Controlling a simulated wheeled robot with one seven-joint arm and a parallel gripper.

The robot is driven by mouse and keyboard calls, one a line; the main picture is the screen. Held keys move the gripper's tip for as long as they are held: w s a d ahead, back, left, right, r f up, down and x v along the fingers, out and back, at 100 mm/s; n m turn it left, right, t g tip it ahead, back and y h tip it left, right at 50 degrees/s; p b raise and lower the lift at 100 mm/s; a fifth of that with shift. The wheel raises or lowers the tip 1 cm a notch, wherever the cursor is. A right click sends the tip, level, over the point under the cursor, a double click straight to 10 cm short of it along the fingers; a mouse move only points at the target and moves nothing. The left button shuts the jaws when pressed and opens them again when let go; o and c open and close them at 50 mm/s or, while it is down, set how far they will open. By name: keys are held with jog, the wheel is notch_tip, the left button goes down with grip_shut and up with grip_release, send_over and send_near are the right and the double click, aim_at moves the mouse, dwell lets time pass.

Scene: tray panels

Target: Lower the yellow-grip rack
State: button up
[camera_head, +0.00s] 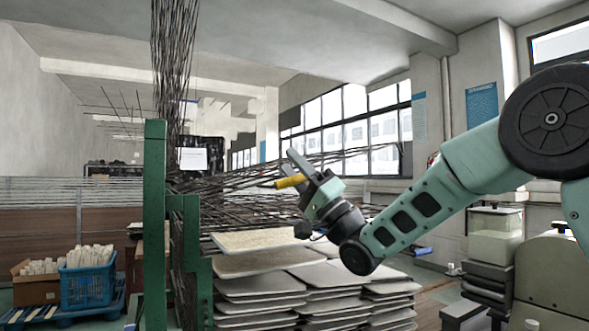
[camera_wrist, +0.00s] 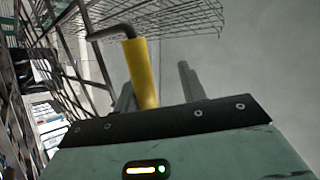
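The yellow grip (camera_head: 290,181) sits at the end of a dark bent rod, level with the wire rack (camera_head: 240,180) in the head view. The rack's mesh (camera_wrist: 175,18) also crosses the top of the wrist view. My gripper (camera_head: 308,172) is at the yellow grip, with its fingers pointing up and left. In the wrist view, the yellow grip (camera_wrist: 140,72) stands between my two fingers, close to the left one, with a gap to the right one. My gripper (camera_wrist: 157,92) looks open. Contact with the left finger cannot be told.
Several more wire racks are hinged on a green post (camera_head: 154,230); some stand upright. A blue grip (camera_head: 423,251) shows lower, below my arm. Stacked panels (camera_head: 262,285) lie beneath my gripper. A blue crate (camera_head: 88,286) stands at left, machinery (camera_head: 550,275) at right.

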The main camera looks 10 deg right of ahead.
jog(key=shift+s, duration=0.1)
jog(key=shift+s+d+f, duration=0.1)
jog(key=shift+f, duration=0.15)
jog(key=o, duration=0.9)
jog(key=b+v, duration=0.2)
jog(key=v, duration=0.3)
jog(key=b+v, duration=0.2)
jog(key=v, duration=0.3)
jog(key=shift+d+f, duration=0.15)
jog(key=shift+f, duration=0.3)
jog(key=shift+s+d+f+b, duration=0.4)
jog(key=shift+s+d+f, duration=0.1)
jog(key=shift+d, duration=0.25)
jog(key=c, duration=0.9)
jog(key=b+v, duration=0.1)
jog(key=v, duration=0.3)
jog(key=shift+s, duration=0.1)
jog(key=shift+f, duration=0.1)
jog(key=shift+a, duration=0.1)
